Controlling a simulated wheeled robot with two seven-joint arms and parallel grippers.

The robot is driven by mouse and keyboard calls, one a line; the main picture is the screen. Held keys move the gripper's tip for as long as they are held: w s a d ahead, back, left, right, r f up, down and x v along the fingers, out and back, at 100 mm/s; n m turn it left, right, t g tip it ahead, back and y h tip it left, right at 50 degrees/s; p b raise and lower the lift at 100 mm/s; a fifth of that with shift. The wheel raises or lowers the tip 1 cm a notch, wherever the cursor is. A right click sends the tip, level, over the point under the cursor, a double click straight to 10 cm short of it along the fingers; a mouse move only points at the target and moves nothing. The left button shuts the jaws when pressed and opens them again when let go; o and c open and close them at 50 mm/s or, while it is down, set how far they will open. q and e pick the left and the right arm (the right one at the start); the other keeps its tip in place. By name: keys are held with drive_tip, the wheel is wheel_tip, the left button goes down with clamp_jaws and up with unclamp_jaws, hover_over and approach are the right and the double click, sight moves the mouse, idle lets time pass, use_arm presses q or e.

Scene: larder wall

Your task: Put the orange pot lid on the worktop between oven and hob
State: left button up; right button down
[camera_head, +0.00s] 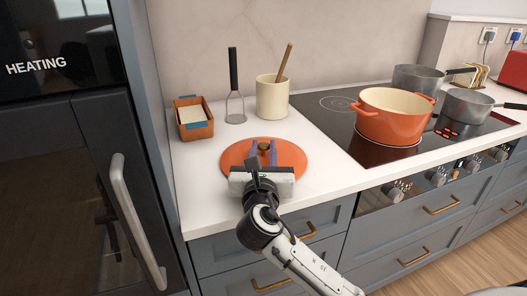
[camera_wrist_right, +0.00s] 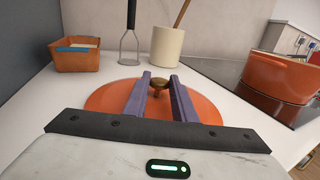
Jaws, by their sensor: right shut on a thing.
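The orange pot lid (camera_head: 293,157) is on the white worktop (camera_head: 206,204), between the oven (camera_head: 64,190) at the left and the hob (camera_head: 335,121) at the right. It appears to lie flat. My right gripper (camera_head: 264,152) is above the lid, its two fingers shut on the lid's knob. In the right wrist view the lid (camera_wrist_right: 103,98) spreads to both sides beneath the fingers, and the brownish knob (camera_wrist_right: 160,85) shows between the fingertips (camera_wrist_right: 161,84). My left gripper is not in view.
Behind the lid stand an orange box (camera_head: 193,120), an upright masher (camera_head: 235,88) and a cream utensil pot (camera_head: 272,99). An orange pot (camera_head: 391,119) without a lid and grey pans (camera_head: 466,106) stand on the hob. The worktop's front left is clear.

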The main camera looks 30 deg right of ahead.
drive_tip(key=shift+r, duration=0.15)
drive_tip(key=c, duration=1.5)
unclamp_jaws()
drive_tip(key=shift+o, duration=0.2)
drive_tip(key=v, duration=1.2)
